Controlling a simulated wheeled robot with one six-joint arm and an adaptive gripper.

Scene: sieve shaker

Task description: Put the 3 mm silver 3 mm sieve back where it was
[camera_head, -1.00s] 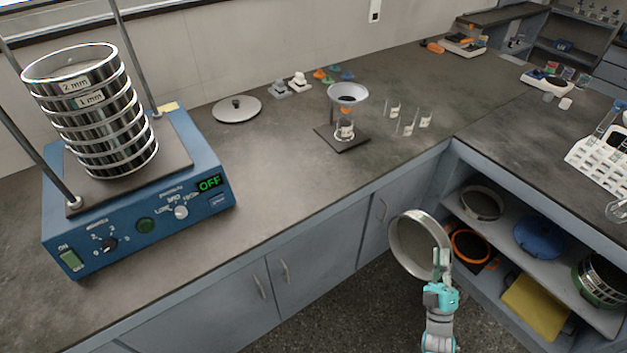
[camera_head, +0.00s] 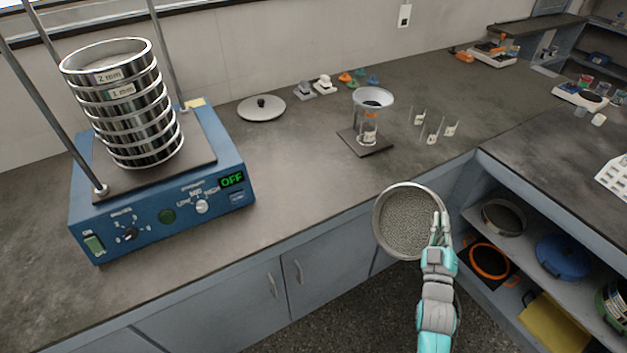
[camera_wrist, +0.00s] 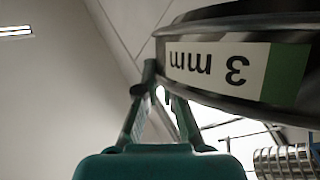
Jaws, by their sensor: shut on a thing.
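My gripper (camera_head: 438,228) is shut on the rim of the silver 3 mm sieve (camera_head: 384,226). The sieve is tilted in the head view, its mesh facing the camera, held in the air in front of the cabinet fronts. In the wrist view the sieve (camera_wrist: 290,22) fills the upper right, its "3 mm" label upside down with a green end, beside my gripper's fingers (camera_wrist: 160,100). The sieve stack (camera_head: 125,112) stands upright on the blue shaker (camera_head: 150,228), its top rings labelled 2 mm and 1 mm. The shaker display reads OFF.
A round lid (camera_head: 262,110) lies on the counter right of the shaker. A funnel on a stand (camera_head: 372,98) and several beakers (camera_head: 430,130) are farther right. Open shelves (camera_head: 520,240) at right hold a sieve (camera_head: 503,217), an orange ring (camera_head: 489,260) and a blue item (camera_head: 563,256).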

